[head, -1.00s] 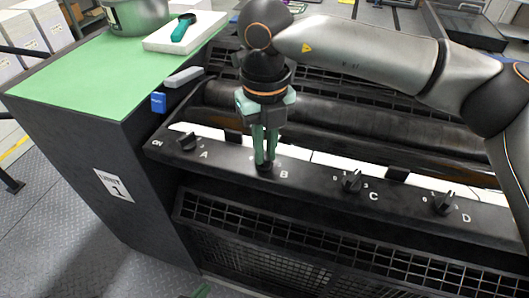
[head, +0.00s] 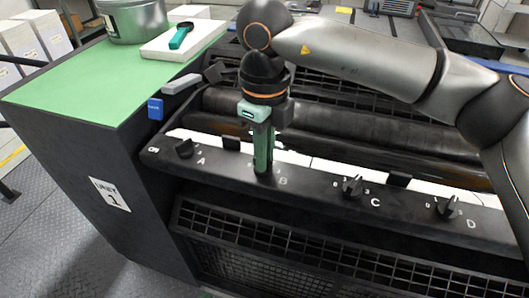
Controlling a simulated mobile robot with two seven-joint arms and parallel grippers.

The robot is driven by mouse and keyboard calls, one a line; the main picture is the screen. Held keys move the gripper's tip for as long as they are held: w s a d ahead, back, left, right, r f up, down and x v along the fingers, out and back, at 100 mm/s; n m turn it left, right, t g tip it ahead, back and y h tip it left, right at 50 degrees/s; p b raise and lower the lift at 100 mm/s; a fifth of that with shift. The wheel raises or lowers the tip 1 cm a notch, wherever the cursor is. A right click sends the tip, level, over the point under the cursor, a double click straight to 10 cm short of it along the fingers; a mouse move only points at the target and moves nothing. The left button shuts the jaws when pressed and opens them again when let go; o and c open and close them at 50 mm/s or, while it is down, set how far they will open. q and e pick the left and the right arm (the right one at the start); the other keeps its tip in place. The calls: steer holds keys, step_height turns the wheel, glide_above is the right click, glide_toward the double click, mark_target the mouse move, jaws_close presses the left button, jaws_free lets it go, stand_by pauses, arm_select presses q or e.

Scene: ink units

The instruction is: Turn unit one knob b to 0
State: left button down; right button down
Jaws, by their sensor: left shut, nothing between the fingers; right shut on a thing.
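Unit 1 is a dark machine with a plate reading UNIT 1 (head: 110,195) on its side. Its black front rail (head: 222,176) carries knobs marked A to D. My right gripper (head: 263,172) points down from above, with its green fingers shut on knob B, left of the letter B. The fingers look nearly edge-on and hide the knob's body, so I cannot read its pointer. Knob A (head: 184,149) is to its left; knob C (head: 352,187) and knob D (head: 446,207) are to its right. My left gripper is not in view.
A green top (head: 75,88) at the left holds a metal pot (head: 137,22) and a white board (head: 160,44) with a green-handled tool (head: 181,36). Dark rollers (head: 335,124) lie behind the rail. A mesh grille (head: 260,262) is below it.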

stand_by(0.4)
arm_select(q)
steer(key=shift+a, duration=0.1)
arm_select(e)
steer(key=c, duration=0.9)
jaws_free()
arm_select(q)
steer(key=shift+s+a+p, duration=0.15)
steer(key=shift+a+p, duration=0.1)
steer(key=shift+p, duration=0.2)
arm_select(e)
step_height(320, 180, up, 13)
steer(key=shift+f, duration=0.2)
